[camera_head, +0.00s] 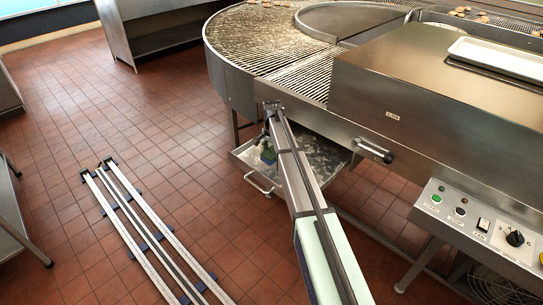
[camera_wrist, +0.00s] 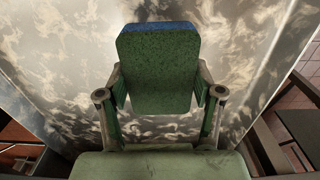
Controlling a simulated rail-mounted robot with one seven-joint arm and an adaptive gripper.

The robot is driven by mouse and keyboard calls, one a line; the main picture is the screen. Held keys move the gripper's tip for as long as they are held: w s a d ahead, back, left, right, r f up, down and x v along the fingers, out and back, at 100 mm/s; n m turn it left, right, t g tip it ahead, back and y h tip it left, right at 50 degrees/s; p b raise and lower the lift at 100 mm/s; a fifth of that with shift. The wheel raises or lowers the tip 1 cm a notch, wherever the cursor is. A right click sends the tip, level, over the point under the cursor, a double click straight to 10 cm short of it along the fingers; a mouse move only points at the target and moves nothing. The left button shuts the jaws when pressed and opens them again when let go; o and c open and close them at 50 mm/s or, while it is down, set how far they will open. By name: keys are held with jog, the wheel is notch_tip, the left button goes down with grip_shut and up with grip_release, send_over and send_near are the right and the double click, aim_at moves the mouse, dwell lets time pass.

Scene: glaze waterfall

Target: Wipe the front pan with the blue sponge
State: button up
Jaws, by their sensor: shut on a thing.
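The blue sponge (camera_wrist: 158,68) shows a green face and a blue far edge in the wrist view. My gripper (camera_wrist: 160,90) is shut on it, one finger at each side. The front pan (camera_wrist: 60,55) fills the view behind the sponge, its grey metal streaked with pale smears. In the head view the pan (camera_head: 322,158) sticks out low under the round conveyor, with a handle on its front. My gripper (camera_head: 268,148) and the sponge (camera_head: 268,156) are over the pan's left part, small and partly hidden by my arm. I cannot tell whether the sponge touches the pan.
The metal conveyor (camera_head: 270,40) curves above the pan. A steel hood (camera_head: 430,80) and a control panel (camera_head: 480,222) with buttons and a knob stand to the right. Rails (camera_head: 150,230) lie on the tiled floor at left. Open floor (camera_head: 150,110) lies left of the pan.

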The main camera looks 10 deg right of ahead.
jog(key=shift+r+p, duration=1.05)
jog(key=shift+r, duration=1.2)
